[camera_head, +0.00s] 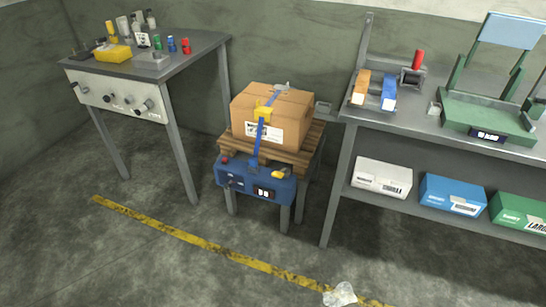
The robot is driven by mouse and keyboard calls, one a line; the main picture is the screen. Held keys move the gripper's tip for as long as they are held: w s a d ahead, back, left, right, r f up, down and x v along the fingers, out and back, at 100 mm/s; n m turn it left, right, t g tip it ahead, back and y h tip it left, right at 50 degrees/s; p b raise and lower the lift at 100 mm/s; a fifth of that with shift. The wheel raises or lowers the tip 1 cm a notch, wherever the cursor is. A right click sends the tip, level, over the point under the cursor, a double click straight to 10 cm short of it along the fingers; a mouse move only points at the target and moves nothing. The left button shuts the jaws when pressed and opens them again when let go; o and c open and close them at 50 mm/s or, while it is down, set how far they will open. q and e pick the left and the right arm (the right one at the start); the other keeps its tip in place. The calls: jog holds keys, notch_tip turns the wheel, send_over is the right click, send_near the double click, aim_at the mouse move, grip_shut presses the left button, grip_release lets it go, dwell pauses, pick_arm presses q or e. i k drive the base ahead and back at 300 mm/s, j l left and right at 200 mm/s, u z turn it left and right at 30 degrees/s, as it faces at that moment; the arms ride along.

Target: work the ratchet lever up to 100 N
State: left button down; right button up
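A cardboard box (288,108) with a white label sits on a wooden pallet (308,147) on a small stand in the middle of the head view. A blue strap (259,138) runs over the box and down its front. A yellow ratchet (262,112) with its lever sits on the strap at the box's upper front edge. The strap ends at a blue unit (240,182) below, which has a small dark display (264,192). Its digits are too small to read surely. Neither of my grippers is in view, and nothing of mine touches the ratchet.
A grey bench (185,60) with bottles and a yellow item stands left. A workbench (415,118) with a green frame (480,110) and boxes on its lower shelf stands right. The floor in front is open, with a yellow line (200,242) and crumpled film (340,295).

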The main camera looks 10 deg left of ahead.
aim_at(280, 175)
jog(key=z, duration=0.35)
jog(key=i+j+z, duration=0.1)
jog(key=j+z, duration=0.15)
jog(key=z, duration=0.25)
jog(key=j+z, duration=0.3)
jog(key=z, duration=0.2)
jog(key=j+z, duration=0.7)
jog(key=z, duration=0.25)
jog(key=k+j+z, duration=0.1)
jog(key=j, duration=0.3)
jog(key=k+j, duration=0.15)
jog(key=j, duration=0.25)
jog(key=k+j+z, duration=0.15)
jog(key=j, duration=0.3)
jog(key=k+j, duration=0.15)
jog(key=j, duration=0.2)
jog(key=k+j+z, duration=0.15)
jog(key=j, duration=0.25)
jog(key=k+j, duration=0.2)
jog(key=j, duration=0.15)
jog(key=j+z, duration=0.05)
